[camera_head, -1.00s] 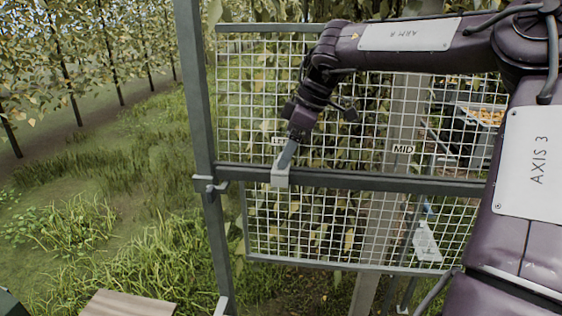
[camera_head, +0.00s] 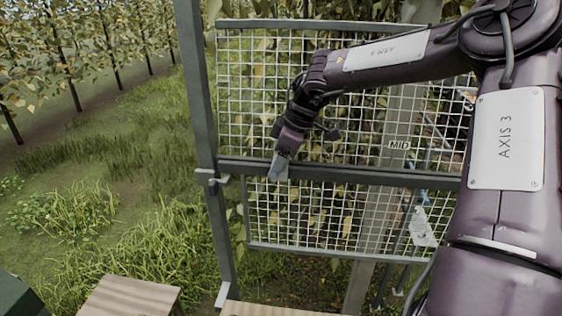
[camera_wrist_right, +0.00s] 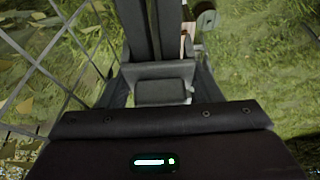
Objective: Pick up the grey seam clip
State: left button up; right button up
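My right gripper (camera_head: 279,168) is at the dark horizontal rail of the mesh frame, tilted, with its grey tip across the rail. The grey seam clip sat on this spot of the rail earlier. Now I cannot separate it from the grey fingertips, which cover that place. In the right wrist view the dark fingers (camera_wrist_right: 150,30) lie close side by side, running up to the top edge. Their tips are out of that picture, so I cannot see whether anything is between them. My left gripper is not in view.
A dark post (camera_head: 200,110) with a small bracket stands left. A wooden board (camera_head: 125,297) lies at the bottom left. Grass is open beyond.

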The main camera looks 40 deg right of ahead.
jog(key=c, duration=0.3)
